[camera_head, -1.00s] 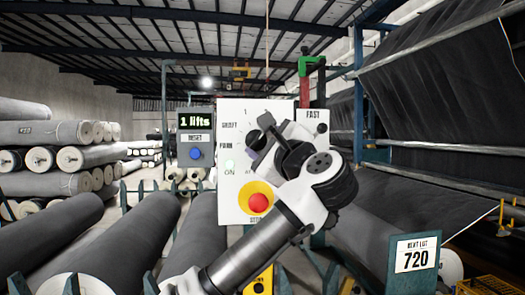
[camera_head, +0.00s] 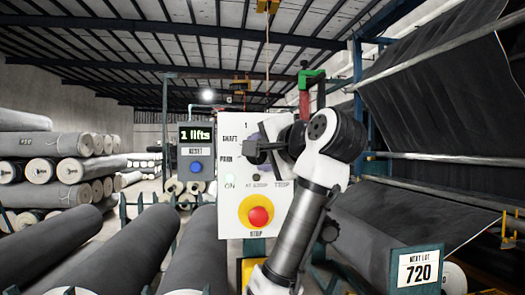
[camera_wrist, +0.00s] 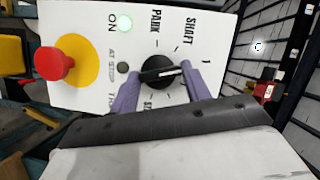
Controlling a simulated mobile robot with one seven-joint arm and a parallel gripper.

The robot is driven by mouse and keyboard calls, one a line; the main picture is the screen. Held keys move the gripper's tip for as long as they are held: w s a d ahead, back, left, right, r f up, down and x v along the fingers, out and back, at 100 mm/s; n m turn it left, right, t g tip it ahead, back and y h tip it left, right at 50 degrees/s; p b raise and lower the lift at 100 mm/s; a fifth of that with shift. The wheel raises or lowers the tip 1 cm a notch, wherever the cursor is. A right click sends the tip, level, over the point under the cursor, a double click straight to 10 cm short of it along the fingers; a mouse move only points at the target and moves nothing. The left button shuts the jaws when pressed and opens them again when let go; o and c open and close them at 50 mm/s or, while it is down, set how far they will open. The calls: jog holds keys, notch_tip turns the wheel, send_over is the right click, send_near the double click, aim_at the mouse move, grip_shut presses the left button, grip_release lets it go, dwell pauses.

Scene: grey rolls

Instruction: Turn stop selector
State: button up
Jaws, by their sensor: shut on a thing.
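The stop selector (camera_wrist: 158,72) is a round black knob with a white mark on its grip bar. It sits on the white control panel (camera_head: 228,185), among the printed words SHAFT and PARK and the figure 1. In the wrist view the panel appears turned sideways, and the grip bar lies nearly level across the picture. My gripper (camera_wrist: 161,74) is shut on the knob, with one purple finger on each side. In the head view my gripper (camera_head: 262,148) is at the panel's upper right and hides the knob and some labels.
A red stop button (camera_head: 258,217) on a yellow disc is below. A counter (camera_head: 196,135) reads "1 lifts". Grey rolls (camera_head: 110,255) lie left; hanging dark fabric (camera_head: 430,100) is at right.

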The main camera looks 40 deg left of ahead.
jog(key=shift+s+a+n+t+h+p, duration=0.25)
jog(key=shift+n+h+p, duration=0.4)
jog(key=shift+n, duration=0.85)
jog(key=shift+d+n+t+h+p, duration=0.1)
jog(key=shift+n+t+h+p, duration=0.3)
jog(key=shift+n+h, duration=0.8)
jog(key=shift+n, duration=0.4)
jog(key=shift+a, duration=0.1)
jog(key=o, duration=1)
jog(key=shift+r+y, duration=0.1)
jog(key=shift+y, duration=0.15)
jog(key=b+v, duration=0.5)
jog(key=v, duration=0.9)
jog(key=shift+b, duration=0.35)
